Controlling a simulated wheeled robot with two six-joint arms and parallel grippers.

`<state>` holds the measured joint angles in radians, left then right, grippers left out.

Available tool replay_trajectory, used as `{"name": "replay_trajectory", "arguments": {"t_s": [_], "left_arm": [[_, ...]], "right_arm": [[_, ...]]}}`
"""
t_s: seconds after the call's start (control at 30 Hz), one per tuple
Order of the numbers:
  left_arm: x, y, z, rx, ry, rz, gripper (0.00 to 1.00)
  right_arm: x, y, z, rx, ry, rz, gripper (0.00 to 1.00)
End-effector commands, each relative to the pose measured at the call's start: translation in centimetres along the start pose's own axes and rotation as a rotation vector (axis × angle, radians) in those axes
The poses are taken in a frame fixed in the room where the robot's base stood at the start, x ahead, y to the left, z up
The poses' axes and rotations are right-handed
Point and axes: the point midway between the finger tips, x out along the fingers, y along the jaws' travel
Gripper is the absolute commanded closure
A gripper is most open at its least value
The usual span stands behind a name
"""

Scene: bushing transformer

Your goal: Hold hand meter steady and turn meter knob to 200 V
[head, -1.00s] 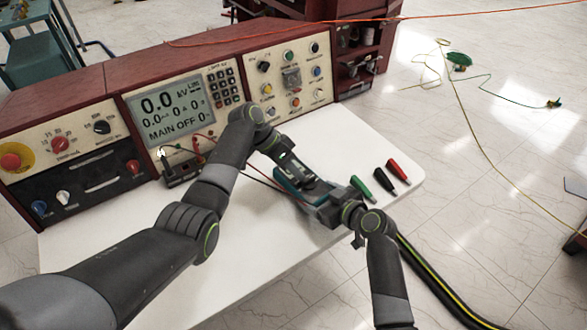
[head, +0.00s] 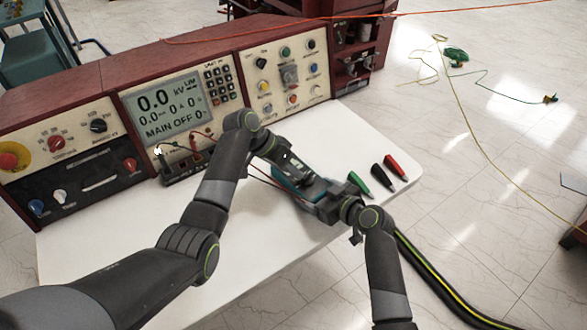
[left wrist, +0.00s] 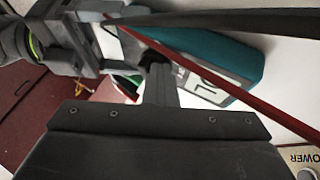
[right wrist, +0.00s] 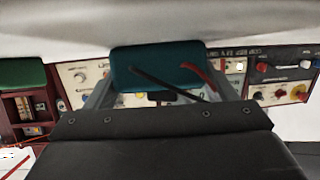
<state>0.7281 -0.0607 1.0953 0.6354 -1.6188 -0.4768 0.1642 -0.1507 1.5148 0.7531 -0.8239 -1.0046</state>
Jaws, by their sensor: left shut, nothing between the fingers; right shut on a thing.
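The hand meter (head: 283,181) is a teal-edged block held above the white table, with much of its face covered by my arms. My right gripper (head: 324,203) is shut on it from the right. In the right wrist view the teal meter (right wrist: 165,66) sits between the two fingers. My left gripper (head: 299,172) is shut and empty, with its fingertips over the meter's face.
Red and black leads run from the meter toward the console sockets (head: 193,160). The console (head: 165,105) stands behind the table and its display reads 0.0 kV and MAIN OFF. Green (head: 359,184), black (head: 382,178) and red (head: 396,168) probes lie at the table's right.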

Motion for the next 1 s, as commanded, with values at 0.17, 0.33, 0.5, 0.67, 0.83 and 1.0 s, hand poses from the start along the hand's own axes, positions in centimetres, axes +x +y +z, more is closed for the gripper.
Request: {"name": "replay_trajectory", "arguments": {"t_s": [0.17, 0.33, 0.5, 0.67, 0.83, 1.0], "left_arm": [[0.4, 0.9, 0.3, -0.11, 0.061, -0.044, 1.0], [0.5, 1.3, 0.5, -0.226, 0.123, -0.105, 1.0], [0.5, 1.6, 0.6, -0.271, 0.147, -0.127, 1.0], [0.5, 1.9, 0.7, -0.27, 0.147, -0.127, 1.0], [0.5, 2.0, 0.7, -0.268, 0.148, -0.13, 1.0], [0.5, 2.0, 0.7, -0.267, 0.149, -0.131, 1.0]], "right_arm": [[0.1, -0.1, -0.1, 0.002, 0.002, -0.003, 0.58], [0.1, -0.2, -0.1, 0.002, 0.002, -0.005, 0.58], [0.1, -0.3, -0.2, 0.002, 0.003, -0.007, 0.58], [0.2, -0.3, -0.2, 0.002, 0.004, -0.008, 0.58], [0.2, -0.3, -0.2, 0.003, 0.004, -0.009, 0.58], [0.1, -0.3, -0.2, 0.003, 0.004, -0.009, 0.58]]}}
